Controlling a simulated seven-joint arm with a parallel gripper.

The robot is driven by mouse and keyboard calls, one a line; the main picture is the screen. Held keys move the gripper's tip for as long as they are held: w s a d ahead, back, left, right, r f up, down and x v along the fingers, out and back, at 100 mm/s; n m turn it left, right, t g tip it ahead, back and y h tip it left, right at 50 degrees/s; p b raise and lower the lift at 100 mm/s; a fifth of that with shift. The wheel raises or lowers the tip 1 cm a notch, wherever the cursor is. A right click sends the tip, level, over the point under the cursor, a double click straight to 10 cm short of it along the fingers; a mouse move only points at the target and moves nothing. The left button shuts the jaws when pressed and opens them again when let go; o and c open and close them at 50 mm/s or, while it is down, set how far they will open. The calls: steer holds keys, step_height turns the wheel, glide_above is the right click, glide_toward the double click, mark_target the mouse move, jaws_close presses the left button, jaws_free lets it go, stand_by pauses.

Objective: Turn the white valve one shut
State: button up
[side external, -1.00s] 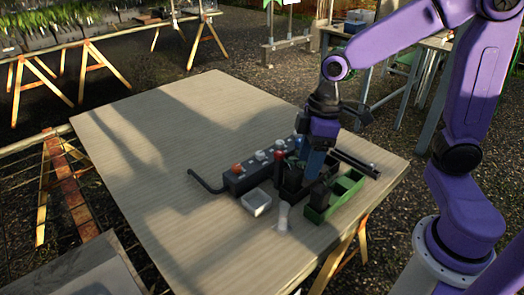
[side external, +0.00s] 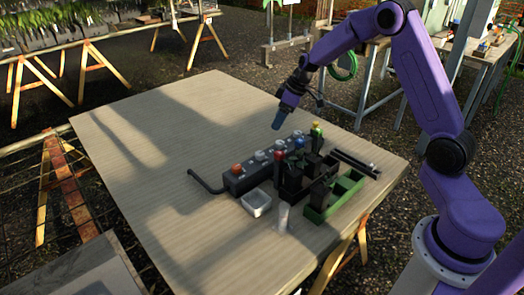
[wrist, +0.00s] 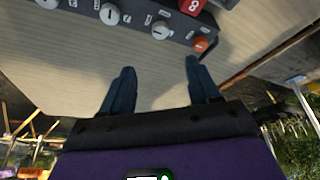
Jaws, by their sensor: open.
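A dark valve block (side external: 234,184) lies on the table, with a row of round knobs on top. An orange knob (side external: 238,168) is at its near left end, and white knobs (side external: 260,156) follow along it. The wrist view shows the orange knob (wrist: 200,44) at the right, then white knobs (wrist: 160,29) (wrist: 109,14) leftward; one more is cut by the top edge. Which white knob is number one I cannot tell. My gripper (side external: 276,125) is tilted above and behind the block, touching nothing. Its two fingers (wrist: 160,75) are apart and empty.
A black rack with red-, blue- and yellow-topped tubes (side external: 279,155) stands right of the block. A green tray (side external: 342,195), a small white dish (side external: 256,203) and a clear cup (side external: 282,216) are nearby. A bent hose leaves the block's left end. The table's left half is clear.

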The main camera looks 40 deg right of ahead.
mark_target(260, 153)
steer(key=x, duration=1.5)
steer(key=shift+f, duration=0.25)
steer(key=c, duration=1)
